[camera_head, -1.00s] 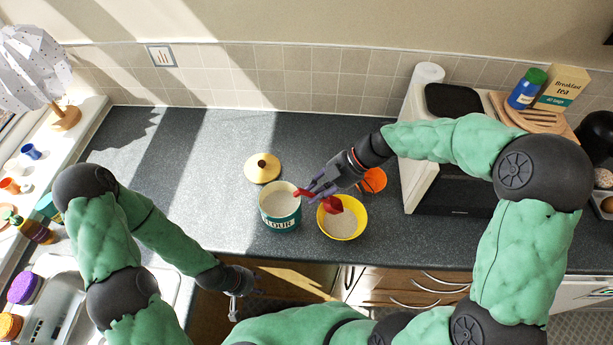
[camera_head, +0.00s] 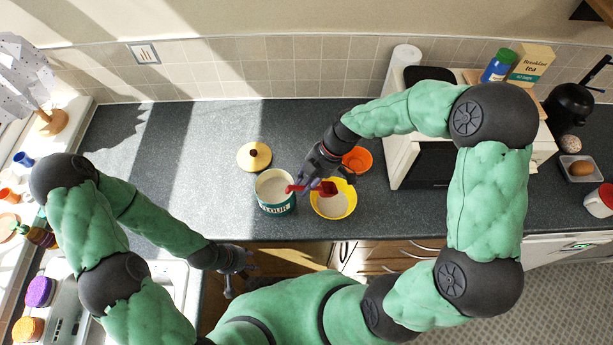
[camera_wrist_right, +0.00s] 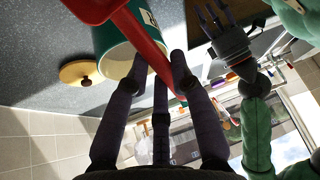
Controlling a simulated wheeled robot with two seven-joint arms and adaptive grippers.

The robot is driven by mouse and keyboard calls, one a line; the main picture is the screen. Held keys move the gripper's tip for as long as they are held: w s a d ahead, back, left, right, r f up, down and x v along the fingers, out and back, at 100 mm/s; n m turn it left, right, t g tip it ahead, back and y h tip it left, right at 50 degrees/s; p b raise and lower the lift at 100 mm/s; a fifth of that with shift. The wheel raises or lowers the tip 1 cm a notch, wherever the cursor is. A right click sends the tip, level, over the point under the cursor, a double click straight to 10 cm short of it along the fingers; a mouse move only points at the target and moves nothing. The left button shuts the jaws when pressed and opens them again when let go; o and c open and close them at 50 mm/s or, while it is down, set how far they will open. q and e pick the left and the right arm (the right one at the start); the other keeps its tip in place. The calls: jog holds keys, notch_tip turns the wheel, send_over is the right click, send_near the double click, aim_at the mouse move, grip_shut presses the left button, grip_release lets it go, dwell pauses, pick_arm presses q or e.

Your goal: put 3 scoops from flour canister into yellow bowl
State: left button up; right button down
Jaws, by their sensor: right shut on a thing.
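The teal flour canister (camera_head: 275,208) stands open on the counter with white flour inside. The yellow bowl (camera_head: 350,207) stands just right of it and holds some white flour. My right gripper (camera_head: 312,178) is shut on the red scoop (camera_head: 328,188), whose head is over the bowl's back left part. Whether the scoop carries flour I cannot tell. In the right wrist view the scoop (camera_wrist_right: 146,38) crosses in front of the canister (camera_wrist_right: 112,45). My left gripper (camera_head: 240,273) is open and empty in front of the counter edge; it also shows in the wrist view (camera_wrist_right: 215,20).
The canister's cream lid (camera_head: 254,157) lies behind the canister. An orange bowl (camera_head: 357,160) stands behind the yellow bowl. A white microwave (camera_head: 402,150) stands to the right. The counter left of the canister is clear, with a sink further left.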

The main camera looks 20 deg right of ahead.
jog(key=shift+a+f+h+p, duration=0.3)
jog(key=shift+a+h+p, duration=0.1)
jog(key=shift+h+p, duration=0.45)
jog(key=shift+a+f, duration=0.15)
jog(key=shift+f, duration=0.05)
jog(key=f+h+b, duration=0.1)
jog(key=h+b, duration=0.1)
jog(key=a+f+h+b, duration=0.1)
jog(key=h+b, duration=0.1)
jog(key=shift+a+f, duration=0.1)
jog(key=shift+a, duration=0.05)
dwell(0.4)
